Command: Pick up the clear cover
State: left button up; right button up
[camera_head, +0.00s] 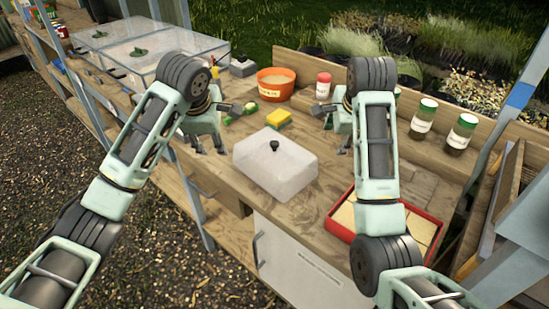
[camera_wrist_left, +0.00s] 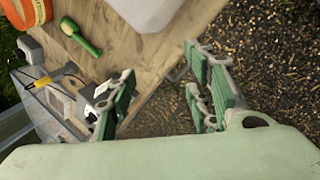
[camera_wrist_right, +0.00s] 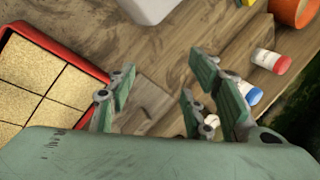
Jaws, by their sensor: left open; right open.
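The clear cover (camera_head: 282,171) is a milky, see-through box with a black knob on top. It stands upright on the wooden bench between my arms. Its edge shows at the top of the left wrist view (camera_wrist_left: 130,14) and of the right wrist view (camera_wrist_right: 150,9). My left gripper (camera_head: 207,148) is open and empty, left of the cover and apart from it; its fingers show in the left wrist view (camera_wrist_left: 160,75). My right gripper (camera_head: 336,135) is open and empty, right of the cover and apart from it; its fingers show in the right wrist view (camera_wrist_right: 160,75).
A red tray (camera_head: 335,229) of tan squares lies right of the cover, partly behind my right arm. A yellow sponge (camera_head: 278,117), a green-handled tool (camera_wrist_left: 80,36), an orange pot (camera_head: 276,84) and several jars (camera_head: 424,117) stand farther back. Large clear boxes (camera_head: 120,62) are at the back left.

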pick_arm(q)
jog(key=x, duration=1.3)
jog(key=shift+f, duration=0.25)
pick_arm(e)
jog(key=x, duration=1.3)
jog(key=shift+f, duration=0.25)
pick_arm(q)
jog(key=shift+w+d+f, duration=0.1)
jog(key=shift+w+d, duration=0.05)
jog(key=shift+d, duration=0.15)
pick_arm(e)
jog(key=shift+w+a+f, duration=0.15)
jog(key=shift+a, duration=0.15)
pick_arm(q)
jog(key=shift+d, duration=0.3)
pick_arm(e)
jog(key=shift+a, duration=0.25)
pick_arm(q)
jog(key=shift+d, duration=0.15)
pick_arm(e)
jog(key=shift+a, duration=0.2)
